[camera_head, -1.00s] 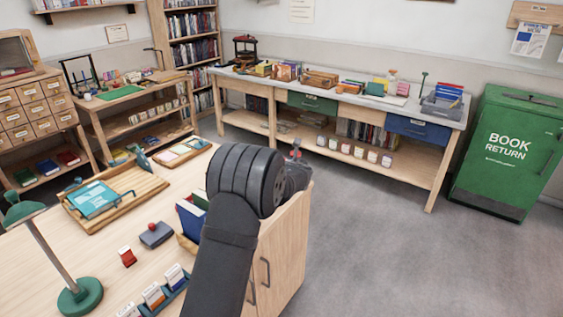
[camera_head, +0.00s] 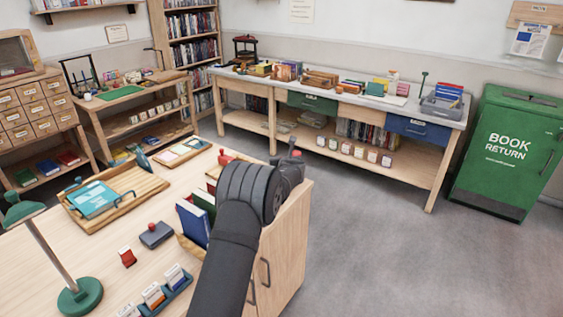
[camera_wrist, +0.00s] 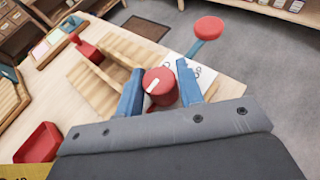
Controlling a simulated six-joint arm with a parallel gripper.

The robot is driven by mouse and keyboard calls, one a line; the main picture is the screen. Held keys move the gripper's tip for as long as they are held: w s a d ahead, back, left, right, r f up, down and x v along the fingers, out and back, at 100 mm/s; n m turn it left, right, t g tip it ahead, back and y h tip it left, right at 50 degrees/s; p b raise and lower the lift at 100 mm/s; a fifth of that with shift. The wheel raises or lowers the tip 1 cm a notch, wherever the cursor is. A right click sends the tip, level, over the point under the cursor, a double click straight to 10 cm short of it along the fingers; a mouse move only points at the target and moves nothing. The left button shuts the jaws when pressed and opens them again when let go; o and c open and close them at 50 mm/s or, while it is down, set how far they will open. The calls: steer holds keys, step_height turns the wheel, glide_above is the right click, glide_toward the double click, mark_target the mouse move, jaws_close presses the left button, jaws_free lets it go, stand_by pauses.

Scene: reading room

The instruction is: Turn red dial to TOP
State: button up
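The red dial (camera_wrist: 160,92) is a round red knob with a short white mark on its top, seen in the wrist view. The mark points toward the lower left of that picture. A white plate (camera_wrist: 206,76) with small dark ring marks shows beside the dial, partly covered. My gripper (camera_wrist: 160,66) has its two blue fingers apart, one on each side of the dial. A narrow gap seems to show near the fingertips; I cannot tell whether either finger touches the knob. In the head view my wrist (camera_head: 250,190) hides the dial.
A red disc on a blue-green stem (camera_wrist: 209,28) stands just beyond the dial. Wooden slotted racks (camera_wrist: 95,85) and a red tray (camera_wrist: 38,142) lie to the left. In the head view, upright books (camera_head: 193,222) stand close to my arm. The grey floor (camera_head: 360,240) at right is clear.

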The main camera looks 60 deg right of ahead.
steer(key=c, duration=0.5)
steer(key=shift+w+m+h, duration=0.1)
steer(key=shift+m+h, duration=0.3)
steer(key=shift+d+r+m+g+h, duration=0.1)
steer(key=shift+r+m+g+h, duration=0.15)
steer(key=shift+m+g+h, duration=0.45)
steer(key=shift+f+m+g, duration=0.1)
steer(key=shift+m+g, duration=0.4)
steer(key=shift+g, duration=0.2)
steer(key=o, duration=1)
steer(key=shift+f, duration=0.1)
steer(key=v, duration=1.7)
steer(key=shift+a, duration=0.35)
